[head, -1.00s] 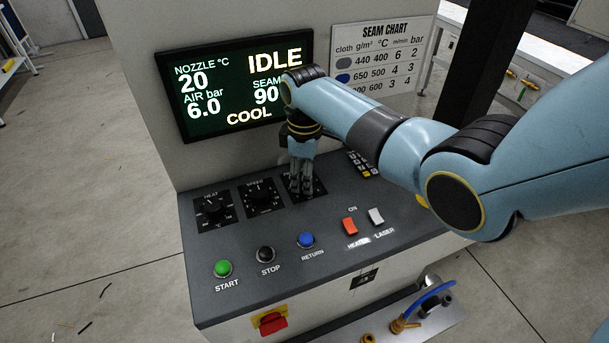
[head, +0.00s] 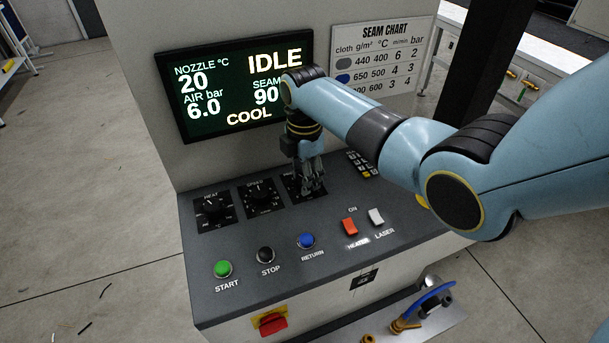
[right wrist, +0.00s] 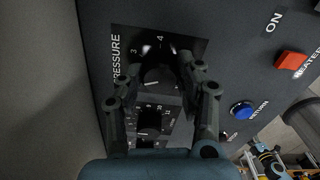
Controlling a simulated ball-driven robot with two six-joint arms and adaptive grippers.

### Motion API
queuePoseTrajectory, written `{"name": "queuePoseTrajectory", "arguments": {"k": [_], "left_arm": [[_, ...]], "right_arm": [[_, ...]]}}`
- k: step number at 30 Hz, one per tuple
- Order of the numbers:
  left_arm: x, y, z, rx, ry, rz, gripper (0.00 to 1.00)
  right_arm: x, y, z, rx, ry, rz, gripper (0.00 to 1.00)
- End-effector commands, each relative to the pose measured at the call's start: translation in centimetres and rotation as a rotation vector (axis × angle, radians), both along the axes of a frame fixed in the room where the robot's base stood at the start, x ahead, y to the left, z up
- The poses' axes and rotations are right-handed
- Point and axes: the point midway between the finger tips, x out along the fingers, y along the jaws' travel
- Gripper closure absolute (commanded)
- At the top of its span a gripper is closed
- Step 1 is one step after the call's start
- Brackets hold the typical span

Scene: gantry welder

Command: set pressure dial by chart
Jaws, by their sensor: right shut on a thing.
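The pressure dial (right wrist: 183,45) has a black plate with white numbers, 3 and 4 visible, and a dark knob between my fingers in the right wrist view. My right gripper (head: 313,186) is over this dial, the rightmost of three on the panel, pointing down and hiding most of it. The right gripper (right wrist: 160,70) is shut on the knob; its pointer is hard to make out. The seam chart (head: 380,58) lists cloth, °C, m/min and bar; its lowest row is partly hidden by my arm. The display (head: 235,82) reads IDLE, AIR bar 6.0 and COOL. My left gripper is out of view.
The heat dial (head: 213,207) and speed dial (head: 261,196) sit left of the gripper. Green start (head: 223,268), black stop (head: 265,254) and blue return (head: 306,240) buttons are in front. A red heater switch (head: 350,226) and white laser switch (head: 376,216) are to the right.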

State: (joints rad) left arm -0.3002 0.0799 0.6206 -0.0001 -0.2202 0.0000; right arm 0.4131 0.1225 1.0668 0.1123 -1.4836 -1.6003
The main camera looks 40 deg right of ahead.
Motion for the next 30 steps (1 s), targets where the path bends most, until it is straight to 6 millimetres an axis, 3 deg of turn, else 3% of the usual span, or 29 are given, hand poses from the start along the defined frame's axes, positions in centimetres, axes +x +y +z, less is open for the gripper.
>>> {"name": "queuePoseTrajectory", "arguments": {"k": [20, 21, 26, 30], "left_arm": [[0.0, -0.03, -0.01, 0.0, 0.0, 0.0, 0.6], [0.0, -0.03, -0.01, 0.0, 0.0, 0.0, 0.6], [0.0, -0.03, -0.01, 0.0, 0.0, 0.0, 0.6], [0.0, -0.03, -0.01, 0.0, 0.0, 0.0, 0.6]], "right_arm": [[-0.05, 0.11, -0.07, 0.002, 0.001, 0.069, 0.96], [-0.05, 0.11, -0.08, 0.002, 0.001, 0.069, 0.63], [-0.04, 0.09, -0.06, 0.002, 0.001, 0.069, 0.42], [-0.03, 0.05, -0.04, 0.001, 0.001, 0.069, 0.41]]}}
